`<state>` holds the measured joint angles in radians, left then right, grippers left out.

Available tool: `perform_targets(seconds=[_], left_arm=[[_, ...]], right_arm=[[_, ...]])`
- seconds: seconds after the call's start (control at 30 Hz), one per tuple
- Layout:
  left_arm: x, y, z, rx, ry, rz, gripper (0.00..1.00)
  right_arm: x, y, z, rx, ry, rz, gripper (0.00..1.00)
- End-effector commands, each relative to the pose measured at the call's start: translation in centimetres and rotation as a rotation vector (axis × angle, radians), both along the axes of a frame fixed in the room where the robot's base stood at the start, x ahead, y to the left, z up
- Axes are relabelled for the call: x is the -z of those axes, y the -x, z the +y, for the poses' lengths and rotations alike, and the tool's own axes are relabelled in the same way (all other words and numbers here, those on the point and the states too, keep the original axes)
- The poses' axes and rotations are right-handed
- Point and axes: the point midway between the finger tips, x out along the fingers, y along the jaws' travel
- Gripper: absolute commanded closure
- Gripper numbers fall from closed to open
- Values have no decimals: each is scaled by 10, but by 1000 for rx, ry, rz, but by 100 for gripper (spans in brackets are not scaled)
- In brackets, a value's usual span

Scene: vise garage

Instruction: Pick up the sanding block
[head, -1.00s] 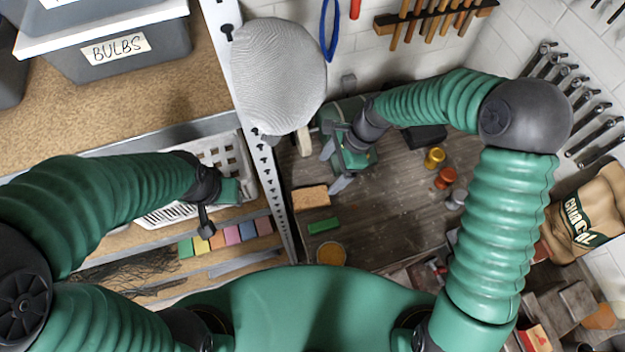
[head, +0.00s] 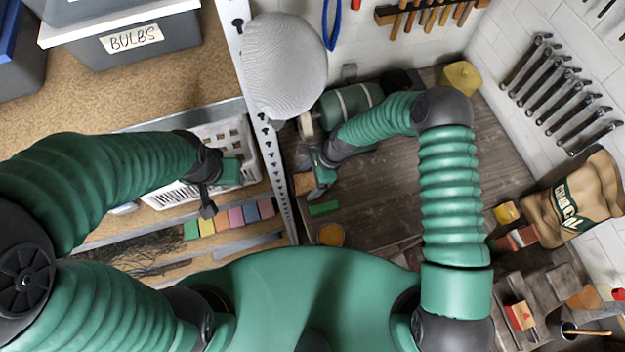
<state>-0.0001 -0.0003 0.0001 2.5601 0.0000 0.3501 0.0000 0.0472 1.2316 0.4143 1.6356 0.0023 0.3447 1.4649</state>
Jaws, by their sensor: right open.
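A tan, cork-coloured block (head: 303,184), which looks like the sanding block, lies on the dark wooden bench beside the metal shelf post. My right gripper (head: 314,176) is open at its right side and hides part of it. I cannot tell whether the fingers touch the block or are above it.
A green block (head: 323,208) and an orange round tin (head: 331,235) lie just nearer than the tan block. The perforated post (head: 270,150) stands close on its left. A green machine (head: 350,102) stands behind. The bench middle (head: 385,190) is clear.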

Motion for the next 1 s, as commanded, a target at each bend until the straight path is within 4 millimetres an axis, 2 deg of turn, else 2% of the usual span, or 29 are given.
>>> perform_targets(seconds=[0.37, 0.87, 1.0], left_arm=[[4, 0, 0, 0, 0, 0, 57], [3, 0, 0, 0, 0, 0, 57], [3, 0, 0, 0, 0, 0, 57]], right_arm=[[3, 1, 0, 1, 0, -1, 18], [2, 0, -1, 1, 0, 0, 84], [2, 0, -1, 1, 0, 0, 84]])
